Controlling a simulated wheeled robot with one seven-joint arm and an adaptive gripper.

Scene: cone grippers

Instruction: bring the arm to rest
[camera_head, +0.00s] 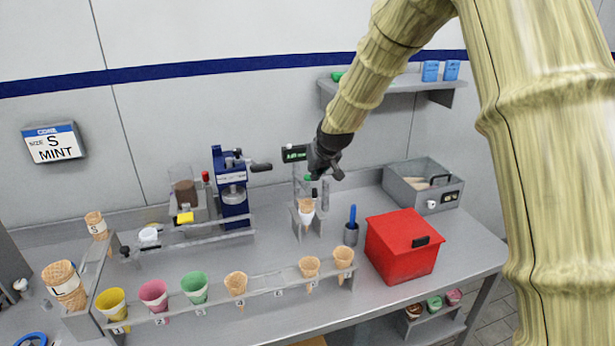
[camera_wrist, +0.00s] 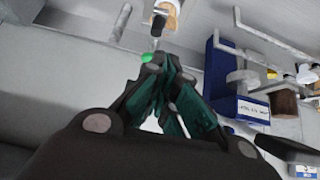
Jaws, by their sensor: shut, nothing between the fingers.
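My gripper (camera_head: 325,165) hangs at the end of my arm, above the back of the steel counter (camera_head: 330,268). It is in front of a small stand that holds a cone (camera_head: 306,211) with a pale top. In the wrist view my gripper (camera_wrist: 160,70) has its fingers together, with nothing between them. A small green ball (camera_wrist: 148,57) shows just beyond the fingertips. The cone in its stand is at the top of that view (camera_wrist: 172,8).
A blue machine (camera_head: 231,190) stands left of my gripper. A red box (camera_head: 402,246) and a grey bin (camera_head: 422,190) are on the right. A front rack (camera_head: 262,291) holds several cones and coloured cups. A wall shelf (camera_head: 400,86) is above.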

